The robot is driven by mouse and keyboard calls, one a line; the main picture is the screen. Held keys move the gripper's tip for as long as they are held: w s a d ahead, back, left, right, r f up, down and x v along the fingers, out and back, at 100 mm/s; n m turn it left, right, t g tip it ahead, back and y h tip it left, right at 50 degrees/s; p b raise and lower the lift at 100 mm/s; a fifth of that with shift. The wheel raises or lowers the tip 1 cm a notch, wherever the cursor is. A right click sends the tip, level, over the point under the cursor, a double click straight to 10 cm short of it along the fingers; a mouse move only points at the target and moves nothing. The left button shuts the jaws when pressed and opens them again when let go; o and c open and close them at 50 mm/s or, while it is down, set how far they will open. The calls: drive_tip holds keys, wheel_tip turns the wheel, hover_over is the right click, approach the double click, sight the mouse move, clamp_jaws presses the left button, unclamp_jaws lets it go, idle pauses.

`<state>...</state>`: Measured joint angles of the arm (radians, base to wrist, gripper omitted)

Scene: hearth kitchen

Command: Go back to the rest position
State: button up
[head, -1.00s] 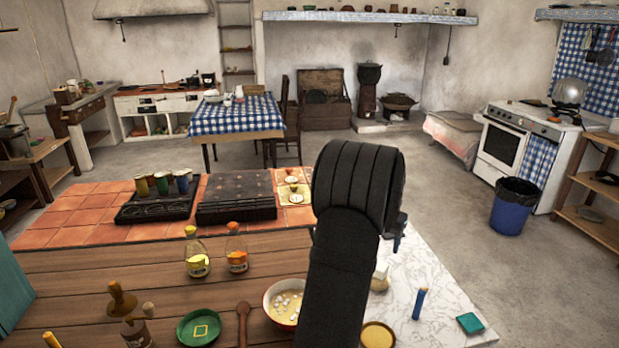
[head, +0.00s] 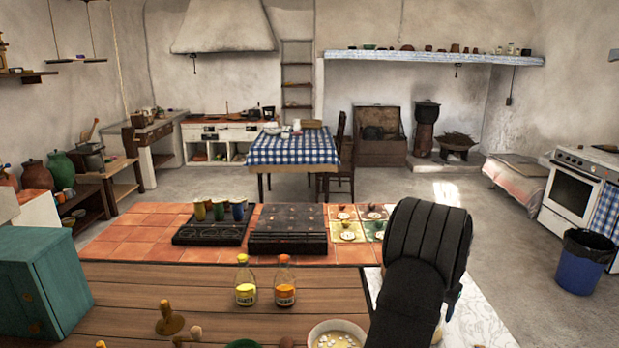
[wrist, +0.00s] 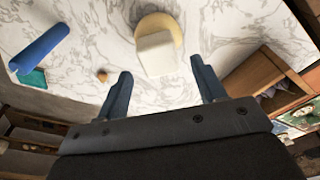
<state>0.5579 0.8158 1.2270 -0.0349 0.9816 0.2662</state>
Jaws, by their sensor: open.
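My gripper (wrist: 160,66) shows in the wrist view with its two blue fingers apart and nothing held between them. A white block (wrist: 156,53) on a round yellowish base (wrist: 157,21) is in view just beyond the fingertips, on the marble top (wrist: 225,25). I cannot tell the height between them. In the head view my dark arm covers the right part of the counter and hides most of the gripper.
A blue cylinder (wrist: 40,48), a teal square piece (wrist: 33,78) and a small brown item (wrist: 102,75) lie on the marble. Two bottles (head: 245,284) (head: 284,284), a bowl (head: 337,334) and a black tray (head: 211,232) with cups stand on the counter left of my arm.

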drive_tip(key=shift+f, duration=0.15)
drive_tip(key=shift+f, duration=0.3)
wheel_tip(320, 180, down, 3)
drive_tip(key=shift+r, duration=0.15)
wheel_tip(320, 180, up, 12)
drive_tip(key=s+a, duration=0.1)
drive_tip(key=f, duration=0.8)
drive_tip(key=w+d+f, duration=0.1)
drive_tip(key=f, duration=0.2)
drive_tip(key=shift+f, duration=0.4)
wheel_tip(320, 180, up, 5)
drive_tip(key=shift+f, duration=0.2)
drive_tip(key=s+d+r, duration=0.6)
drive_tip(key=s+r, duration=0.1)
drive_tip(key=s, duration=0.4)
drive_tip(key=w+d+f+m, duration=0.3)
drive_tip(key=d, duration=0.4)
drive_tip(key=w+d+f+m, duration=0.3)
drive_tip(key=d, duration=0.4)
drive_tip(key=shift+m+g, duration=0.3)
drive_tip(key=shift+g, duration=0.1)
drive_tip(key=w+a+f, duration=0.1)
drive_tip(key=w, duration=0.2)
drive_tip(key=w+a+f, duration=0.1)
drive_tip(key=w+f, duration=0.1)
drive_tip(key=w, duration=0.1)
drive_tip(key=w+a+f, duration=0.1)
drive_tip(key=w+f, duration=0.1)
drive_tip(key=w, duration=0.1)
drive_tip(key=shift+a+f, duration=0.15)
